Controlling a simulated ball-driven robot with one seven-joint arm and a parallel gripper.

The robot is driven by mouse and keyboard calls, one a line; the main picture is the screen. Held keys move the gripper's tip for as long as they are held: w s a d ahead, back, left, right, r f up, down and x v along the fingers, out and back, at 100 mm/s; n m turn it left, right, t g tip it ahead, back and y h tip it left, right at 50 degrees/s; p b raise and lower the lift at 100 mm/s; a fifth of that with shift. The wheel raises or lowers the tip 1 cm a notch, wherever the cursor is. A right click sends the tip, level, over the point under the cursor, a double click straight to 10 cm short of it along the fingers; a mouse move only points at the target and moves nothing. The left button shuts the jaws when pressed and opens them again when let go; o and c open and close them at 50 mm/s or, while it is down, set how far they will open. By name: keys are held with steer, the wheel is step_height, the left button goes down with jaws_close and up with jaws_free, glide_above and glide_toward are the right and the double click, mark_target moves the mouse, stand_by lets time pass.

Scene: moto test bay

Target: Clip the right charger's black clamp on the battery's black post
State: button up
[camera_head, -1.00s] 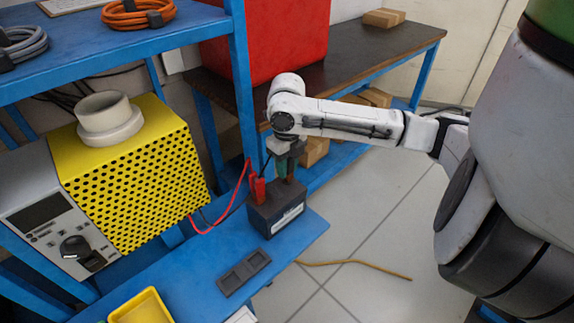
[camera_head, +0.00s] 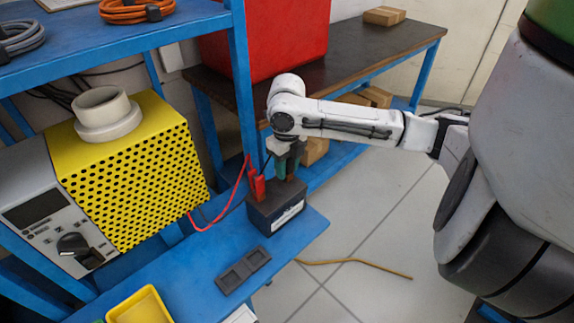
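The battery (camera_head: 275,210) is a dark box with a pale label, standing on the blue bench. A red clamp (camera_head: 258,186) stands upright on the left of its top, with a red cable leading to the yellow perforated charger (camera_head: 140,180). My gripper (camera_head: 287,176) points down just above the battery's top, right of the red clamp. Its greenish fingers are small and dark, and whether they are open or shut is unclear. A black cable (camera_head: 266,161) runs up to the fingers from the left. The black clamp and the black post are not clearly distinguishable there.
A dark two-slot tray (camera_head: 243,271) and a yellow bin (camera_head: 140,307) sit on the bench (camera_head: 195,285). A blue shelf upright (camera_head: 241,85) stands behind the gripper. A tan cord (camera_head: 355,262) lies on the floor.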

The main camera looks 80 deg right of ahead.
steer(key=o, duration=0.4)
steer(key=shift+r, duration=0.1)
step_height(320, 180, up, 11)
steer(key=shift+f, duration=0.2)
stand_by(0.8)
